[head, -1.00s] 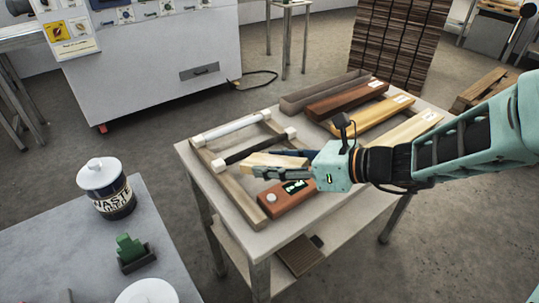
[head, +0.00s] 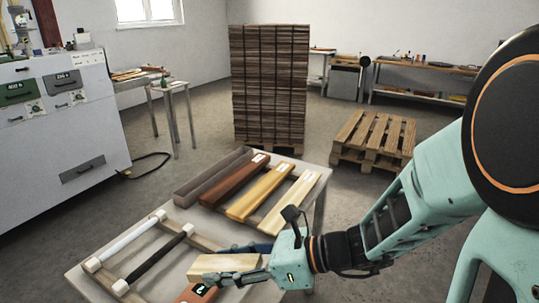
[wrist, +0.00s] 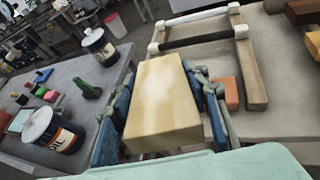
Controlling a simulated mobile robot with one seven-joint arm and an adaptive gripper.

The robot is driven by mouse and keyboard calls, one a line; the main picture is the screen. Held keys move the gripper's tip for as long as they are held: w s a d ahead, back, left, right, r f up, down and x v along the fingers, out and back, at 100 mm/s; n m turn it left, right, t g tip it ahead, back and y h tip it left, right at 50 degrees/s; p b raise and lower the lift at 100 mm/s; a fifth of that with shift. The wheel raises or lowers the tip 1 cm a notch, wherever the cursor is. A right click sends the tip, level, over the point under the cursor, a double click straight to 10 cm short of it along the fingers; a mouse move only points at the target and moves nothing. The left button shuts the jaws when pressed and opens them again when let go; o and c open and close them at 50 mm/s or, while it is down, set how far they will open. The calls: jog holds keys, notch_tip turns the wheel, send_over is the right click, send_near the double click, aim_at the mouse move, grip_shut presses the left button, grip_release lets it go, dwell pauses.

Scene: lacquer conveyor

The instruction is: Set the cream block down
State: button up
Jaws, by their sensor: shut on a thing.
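The cream block (head: 224,264) is a pale wooden piece held between the fingers of my gripper (head: 238,262). In the wrist view the block (wrist: 164,100) fills the space between the two blue finger pads of my gripper (wrist: 165,100), which is shut on it. I cannot tell from these views how high the block is above the table.
A wooden rack (head: 162,245) with a white roller (head: 125,240) and a black roller (head: 160,253) lies left of the block. Several wood bars, including a yellow one (head: 258,192), lie at the table's back.

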jog(key=w+d+f+m+t+h, duration=0.1)
jog(key=w+d+f+m+t, duration=0.1)
jog(key=w+d, duration=0.45)
jog(key=w+d+f+m+t+h, duration=0.1)
jog(key=w+d+m+t, duration=0.15)
jog(key=d, duration=0.75)
jog(key=w+d+f+m+t, duration=0.1)
jog(key=w+d+f+t, duration=0.1)
jog(key=w+d, duration=0.45)
notch_tip(320, 180, up, 7)
jog(key=s+p, duration=0.1)
jog(key=p, duration=1.2)
jog(key=shift+d+f, duration=0.2)
jog(key=shift+d, duration=0.25)
jog(key=shift+s+f, duration=0.1)
jog(key=shift+f, duration=0.05)
